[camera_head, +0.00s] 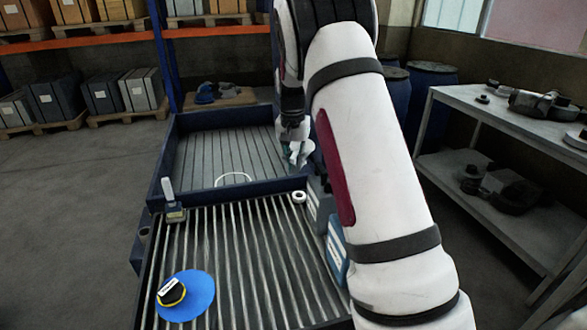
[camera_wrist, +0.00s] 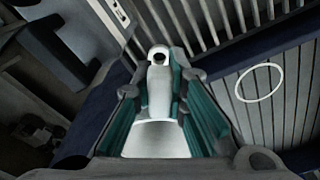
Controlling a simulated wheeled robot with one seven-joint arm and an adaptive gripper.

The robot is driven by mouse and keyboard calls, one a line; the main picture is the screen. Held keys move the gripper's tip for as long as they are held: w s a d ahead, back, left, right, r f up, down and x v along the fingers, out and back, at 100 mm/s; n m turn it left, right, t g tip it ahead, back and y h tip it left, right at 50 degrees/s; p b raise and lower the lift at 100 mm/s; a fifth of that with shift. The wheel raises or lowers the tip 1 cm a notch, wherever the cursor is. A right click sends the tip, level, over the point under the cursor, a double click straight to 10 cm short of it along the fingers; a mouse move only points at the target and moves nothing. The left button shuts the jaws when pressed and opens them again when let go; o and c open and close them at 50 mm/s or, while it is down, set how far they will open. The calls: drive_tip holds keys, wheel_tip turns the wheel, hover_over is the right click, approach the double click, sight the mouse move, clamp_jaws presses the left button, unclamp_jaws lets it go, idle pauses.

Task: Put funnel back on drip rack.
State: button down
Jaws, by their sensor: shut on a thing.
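My gripper (camera_head: 294,150) is shut on a white funnel (camera_wrist: 160,82), which shows between the teal finger pads in the wrist view. A narrow end with a dark hole and a wider pale part are visible; in the head view it is mostly hidden by my arm. My gripper is near the right side of the far slatted tray (camera_head: 200,158). A thin white ring (camera_head: 233,178) lies or is marked on that tray near its front edge; it also shows in the wrist view (camera_wrist: 261,82). Nearer is a ribbed metal rack (camera_head: 265,265). I cannot tell which one is the drip rack.
The ribbed rack bears a blue disc (camera_head: 199,303) with a black and yellow item on it, a brush (camera_head: 174,207) and a small white ring piece (camera_head: 299,197). A grey bench with metal parts (camera_head: 505,120) stands at right. Blue drums (camera_head: 427,85) stand behind.

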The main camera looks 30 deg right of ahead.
wheel_tip(320, 180, down, 10)
drive_tip(key=shift+s+r+b, duration=0.1)
drive_tip(key=shift+r+b, duration=0.15)
drive_tip(key=shift+b, duration=0.05)
drive_tip(key=shift+f, duration=0.45)
drive_tip(key=shift+s+a, duration=0.1)
drive_tip(key=shift+f, duration=0.15)
idle(0.6)
drive_tip(key=shift+f+b, duration=0.45)
drive_tip(key=shift+f, duration=0.15)
drive_tip(key=c, duration=1.5)
unclamp_jaws()
drive_tip(key=shift+c, duration=0.2)
